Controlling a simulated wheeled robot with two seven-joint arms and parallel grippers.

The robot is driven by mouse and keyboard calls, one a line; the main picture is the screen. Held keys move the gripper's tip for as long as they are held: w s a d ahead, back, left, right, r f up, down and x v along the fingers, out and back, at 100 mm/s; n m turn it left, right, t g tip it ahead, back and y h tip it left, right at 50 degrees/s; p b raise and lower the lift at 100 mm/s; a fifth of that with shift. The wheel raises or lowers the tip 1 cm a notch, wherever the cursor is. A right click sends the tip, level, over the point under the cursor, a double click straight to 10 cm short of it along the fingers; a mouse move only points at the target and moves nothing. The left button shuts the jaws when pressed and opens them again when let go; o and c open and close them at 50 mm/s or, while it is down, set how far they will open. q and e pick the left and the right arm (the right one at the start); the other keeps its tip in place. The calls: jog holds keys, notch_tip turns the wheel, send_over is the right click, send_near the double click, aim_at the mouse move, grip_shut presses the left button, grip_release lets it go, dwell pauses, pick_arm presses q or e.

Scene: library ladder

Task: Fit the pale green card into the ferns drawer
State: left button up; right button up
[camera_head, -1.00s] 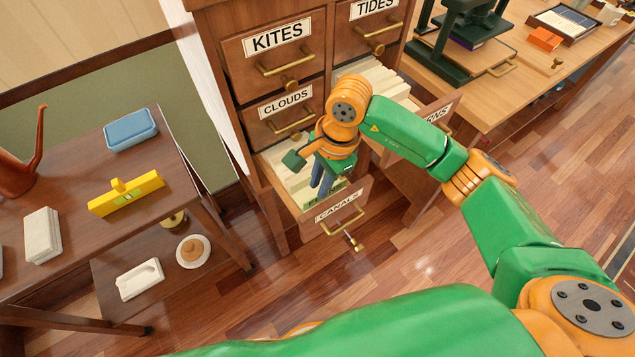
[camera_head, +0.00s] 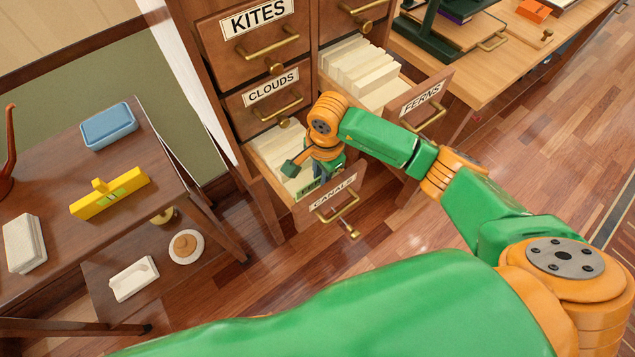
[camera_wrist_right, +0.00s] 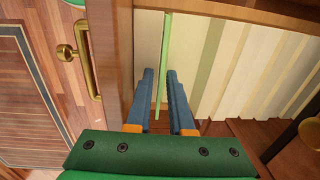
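The pale green card (camera_head: 306,192) stands among the cream cards in the open CANALS drawer (camera_head: 350,181), just behind its front; part of its lettering shows. In the right wrist view, the card (camera_wrist_right: 165,50) is a thin green edge seen from above. My right gripper (camera_head: 320,174) reaches down into this drawer. In the wrist view its two blue fingers (camera_wrist_right: 161,78) stand on either side of the card, with a small gap showing, so it looks open around it. The FERNS drawer (camera_head: 422,97) is open up and to the right, holding cream cards. My left gripper is not in view.
The closed KITES (camera_head: 245,62) and CLOUDS (camera_head: 250,97) drawers are above the CANALS drawer. A side table with a yellow level (camera_head: 110,193) and a blue box (camera_head: 109,126) stands left. A wooden workbench (camera_head: 480,75) stands right. Open floor lies in front.

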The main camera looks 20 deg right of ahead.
jog(key=shift+f+b, duration=0.25)
jog(key=shift+b, duration=0.1)
grip_shut()
